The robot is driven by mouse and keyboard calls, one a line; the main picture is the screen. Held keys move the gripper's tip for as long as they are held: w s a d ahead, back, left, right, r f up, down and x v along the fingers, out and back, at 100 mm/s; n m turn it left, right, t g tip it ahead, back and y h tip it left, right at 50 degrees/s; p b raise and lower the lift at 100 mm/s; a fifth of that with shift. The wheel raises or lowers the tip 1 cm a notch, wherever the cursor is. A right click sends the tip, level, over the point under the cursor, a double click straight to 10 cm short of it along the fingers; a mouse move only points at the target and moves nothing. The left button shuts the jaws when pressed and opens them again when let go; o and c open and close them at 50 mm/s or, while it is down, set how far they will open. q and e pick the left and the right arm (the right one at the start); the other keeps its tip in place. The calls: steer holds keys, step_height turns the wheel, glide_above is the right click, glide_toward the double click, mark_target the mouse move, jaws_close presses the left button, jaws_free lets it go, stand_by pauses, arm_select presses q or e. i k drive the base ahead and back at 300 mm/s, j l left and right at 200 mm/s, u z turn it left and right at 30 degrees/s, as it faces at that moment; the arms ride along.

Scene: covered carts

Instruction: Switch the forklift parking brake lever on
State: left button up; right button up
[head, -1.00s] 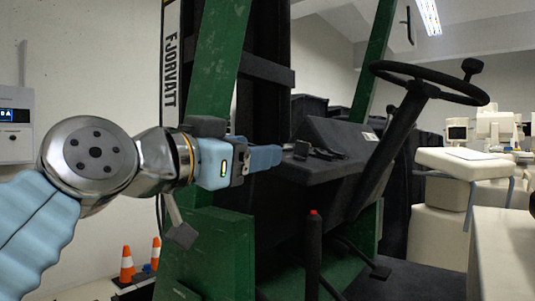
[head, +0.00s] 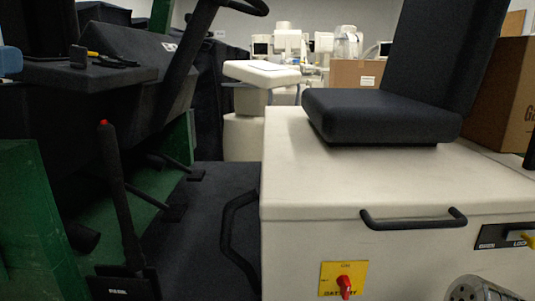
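The black lever with a red tip (head: 120,205) rises from the forklift floor at the left in the head view. It leans slightly to the left, and a black base with a small white label is at its foot. The label is too small to read surely. Only a blue bit of my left gripper (head: 10,61) shows at the left edge, above and to the left of the lever and apart from it. Its opening cannot be seen. My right gripper is out of view; a silver joint of my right arm shows at the bottom right.
A black seat (head: 385,115) stands on a cream housing (head: 330,190) with a black handle (head: 413,219) and a red knob (head: 345,285) on a yellow plate. A dark dashboard (head: 130,75) and steering column are at the upper left.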

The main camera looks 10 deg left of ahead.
mark_target(135, 262)
steer(key=k+l, duration=0.1)
steer(key=k, duration=0.8)
